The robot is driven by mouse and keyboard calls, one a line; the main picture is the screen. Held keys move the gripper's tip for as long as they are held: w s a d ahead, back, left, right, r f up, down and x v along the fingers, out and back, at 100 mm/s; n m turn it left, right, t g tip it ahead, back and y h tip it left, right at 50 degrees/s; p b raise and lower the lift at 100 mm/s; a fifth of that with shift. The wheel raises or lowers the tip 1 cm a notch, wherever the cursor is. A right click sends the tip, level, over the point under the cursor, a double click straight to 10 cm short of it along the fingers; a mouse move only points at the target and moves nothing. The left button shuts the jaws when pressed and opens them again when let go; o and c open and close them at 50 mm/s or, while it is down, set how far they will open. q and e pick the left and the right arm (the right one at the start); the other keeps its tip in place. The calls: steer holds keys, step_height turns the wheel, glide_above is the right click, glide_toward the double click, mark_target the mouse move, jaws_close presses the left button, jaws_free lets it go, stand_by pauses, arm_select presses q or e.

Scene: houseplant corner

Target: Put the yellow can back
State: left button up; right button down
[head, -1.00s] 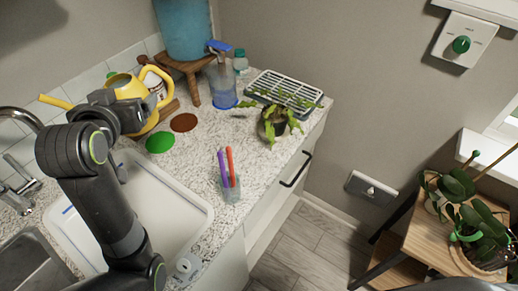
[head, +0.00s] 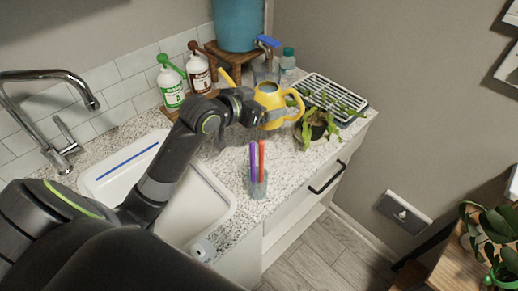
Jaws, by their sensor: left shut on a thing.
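The yellow can (head: 268,94), a watering can with a spout on the left and a loop handle on the right, is in the head view over the back part of the counter. My left gripper (head: 262,114) is shut on it from the left. The can looks upright; I cannot tell whether its base touches the counter. It partly covers the clear spray bottle with a blue trigger (head: 267,42) behind it. My right gripper is not in view.
A fern in a dark pot (head: 314,128) and a ridged tray (head: 342,92) stand right of the can. A pen cup (head: 258,186) stands in front. A blue barrel (head: 238,22) on a wooden stool and two bottles (head: 171,84) (head: 200,72) stand behind.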

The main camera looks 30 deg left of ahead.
arm_select(q)
steer(key=a+f, duration=0.2)
steer(key=f, duration=0.1)
steer(key=shift+s+a, duration=0.15)
steer(key=shift+a, duration=0.1)
steer(key=shift+f, duration=4.75)
steer(key=shift+f, duration=0.1)
steer(key=o, duration=1)
steer(key=shift+f, duration=0.2)
steer(key=o, duration=0.3)
steer(key=shift+r, duration=0.1)
steer(key=shift+r, duration=0.1)
steer(key=v, duration=1.2)
